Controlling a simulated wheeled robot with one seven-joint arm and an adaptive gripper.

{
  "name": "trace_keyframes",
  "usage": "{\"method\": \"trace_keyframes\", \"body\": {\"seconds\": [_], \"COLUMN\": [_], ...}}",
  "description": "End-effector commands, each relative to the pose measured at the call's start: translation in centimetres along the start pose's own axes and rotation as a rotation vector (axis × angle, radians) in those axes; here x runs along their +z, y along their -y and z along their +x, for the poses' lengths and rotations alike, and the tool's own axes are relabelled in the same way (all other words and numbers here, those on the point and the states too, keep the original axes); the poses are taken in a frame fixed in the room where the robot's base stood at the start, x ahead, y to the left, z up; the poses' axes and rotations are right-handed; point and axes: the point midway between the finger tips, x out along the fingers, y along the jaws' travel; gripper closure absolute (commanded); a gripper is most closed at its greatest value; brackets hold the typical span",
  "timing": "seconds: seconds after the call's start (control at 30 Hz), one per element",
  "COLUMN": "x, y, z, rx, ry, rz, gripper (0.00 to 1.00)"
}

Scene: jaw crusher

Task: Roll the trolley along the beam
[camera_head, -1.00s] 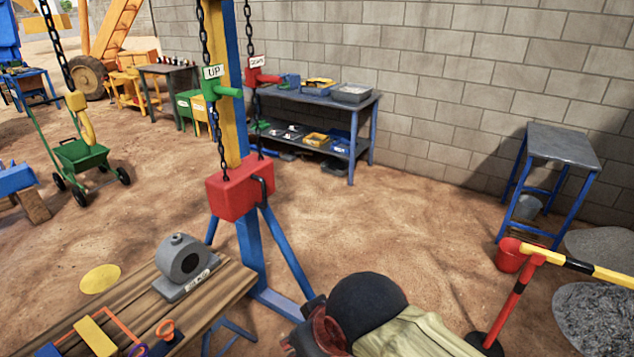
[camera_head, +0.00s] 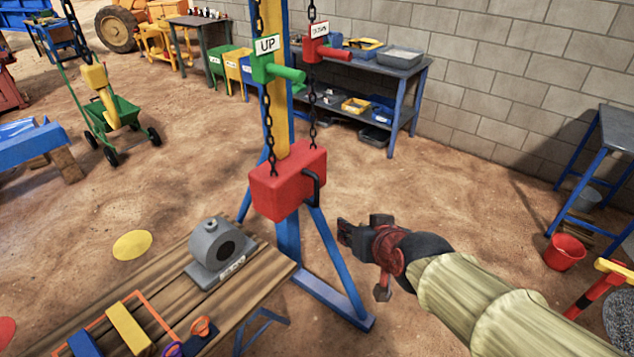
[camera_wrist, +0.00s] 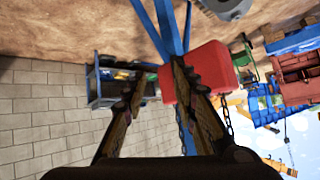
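No beam or trolley carries a clear mark in these views; the top of the blue and yellow post (camera_head: 275,90) is cut off. A red block (camera_head: 288,182) with a black handle (camera_head: 313,188) hangs beside the post on two black chains. A green UP handle (camera_head: 280,70) and a red second handle (camera_head: 325,50) are on the chains. My gripper (camera_head: 344,231) is right of and below the red block, apart from it. In the wrist view the fingers (camera_wrist: 158,72) are spread with nothing between them, and the red block (camera_wrist: 205,68) shows behind the right finger.
A wooden bench (camera_head: 190,318) with a grey housing (camera_head: 215,252) stands at lower left. Blue legs (camera_head: 335,262) splay from the post near my gripper. A blue-legged shelf table (camera_head: 400,100) stands by the wall. A red bucket (camera_head: 564,252) is at right. Sandy floor between is clear.

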Motion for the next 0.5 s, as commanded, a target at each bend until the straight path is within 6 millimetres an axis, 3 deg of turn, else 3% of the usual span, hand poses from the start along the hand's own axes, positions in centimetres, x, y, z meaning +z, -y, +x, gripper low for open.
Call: {"method": "trace_keyframes", "body": {"seconds": [0.1, 0.3, 0.5], "x": [-2.6, -4.9, -4.7], "y": [2.5, 5.0, 5.8], "z": [4.6, 10.5, 13.3], "rx": [-0.014, 0.042, 0.156], "ry": [-0.119, -0.336, -0.529], "rz": [0.009, 0.018, -0.012], "gripper": [0.72, 0.72, 0.72]}}
